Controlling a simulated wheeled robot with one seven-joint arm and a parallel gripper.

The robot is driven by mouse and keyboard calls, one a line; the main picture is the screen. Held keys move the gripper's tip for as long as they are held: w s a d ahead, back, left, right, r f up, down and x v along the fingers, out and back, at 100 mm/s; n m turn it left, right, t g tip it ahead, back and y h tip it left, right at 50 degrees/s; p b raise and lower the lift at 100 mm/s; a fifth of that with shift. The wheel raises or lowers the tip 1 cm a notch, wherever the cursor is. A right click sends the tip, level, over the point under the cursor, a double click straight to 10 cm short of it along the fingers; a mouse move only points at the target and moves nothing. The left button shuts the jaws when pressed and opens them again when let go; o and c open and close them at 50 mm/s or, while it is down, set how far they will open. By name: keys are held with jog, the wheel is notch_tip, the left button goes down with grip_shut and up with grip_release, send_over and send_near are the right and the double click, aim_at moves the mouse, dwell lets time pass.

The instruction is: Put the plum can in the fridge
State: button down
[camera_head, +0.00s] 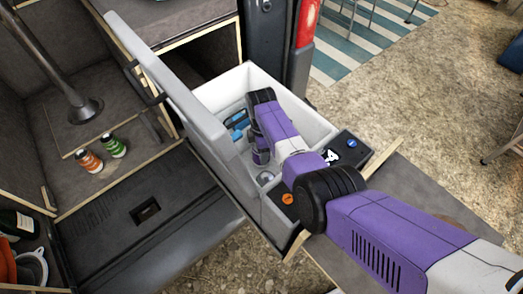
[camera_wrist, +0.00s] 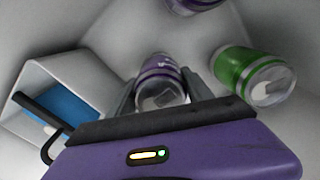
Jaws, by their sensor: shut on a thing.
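The plum can (camera_wrist: 160,84), purple with a silver end, sits between the two fingers of my gripper (camera_wrist: 161,92), which is shut on it. In the head view my arm reaches down into the open fridge (camera_head: 322,124), a pale grey box with its lid (camera_head: 168,84) raised. The can is inside the fridge walls; I cannot tell whether it touches the floor. The fingertips are hidden in the head view.
A green can (camera_wrist: 246,74) lies close to the right finger, and another purple can (camera_wrist: 194,4) is at the top edge. A blue item (camera_wrist: 68,104) is in a compartment at left. Orange (camera_head: 88,161) and green (camera_head: 112,146) cans stand on the van shelf.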

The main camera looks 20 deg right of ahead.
jog(key=shift+f, duration=0.1)
jog(key=shift+f, duration=0.1)
jog(key=shift+c, duration=2.1)
grip_release()
notch_tip(320, 180, up, 12)
jog(key=shift+r+p, duration=0.2)
jog(key=shift+p, duration=0.2)
